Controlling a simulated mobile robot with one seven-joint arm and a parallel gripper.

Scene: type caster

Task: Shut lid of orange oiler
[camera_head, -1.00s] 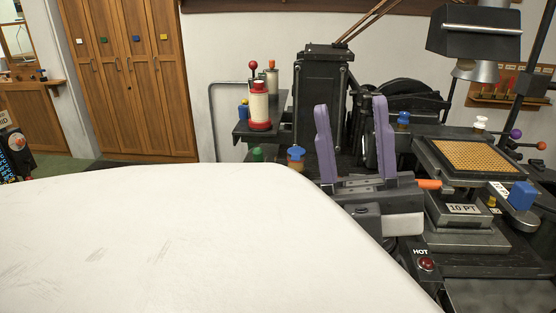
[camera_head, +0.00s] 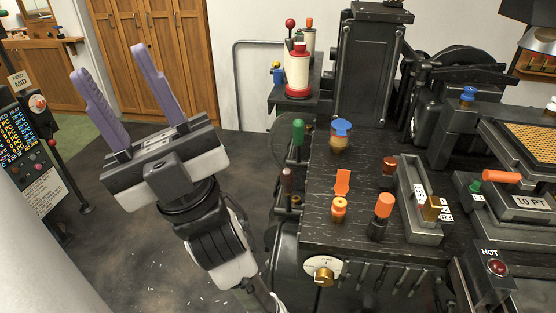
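The orange oiler (camera_head: 339,209) is a small orange pot on the black bench top, near its front edge. Its orange lid (camera_head: 342,182) stands up and open at the back of the pot. My gripper (camera_head: 107,62) has two purple fingers spread wide apart, pointing up, with nothing between them. It is at the left, over the dark floor and well clear of the bench and the oiler.
An orange-topped knob (camera_head: 383,210) stands just right of the oiler, beside a grey metal tray (camera_head: 415,232). A blue-topped pot (camera_head: 340,135) and a green knob (camera_head: 298,132) are behind. A brass dial (camera_head: 322,271) is on the bench front. Open floor lies left.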

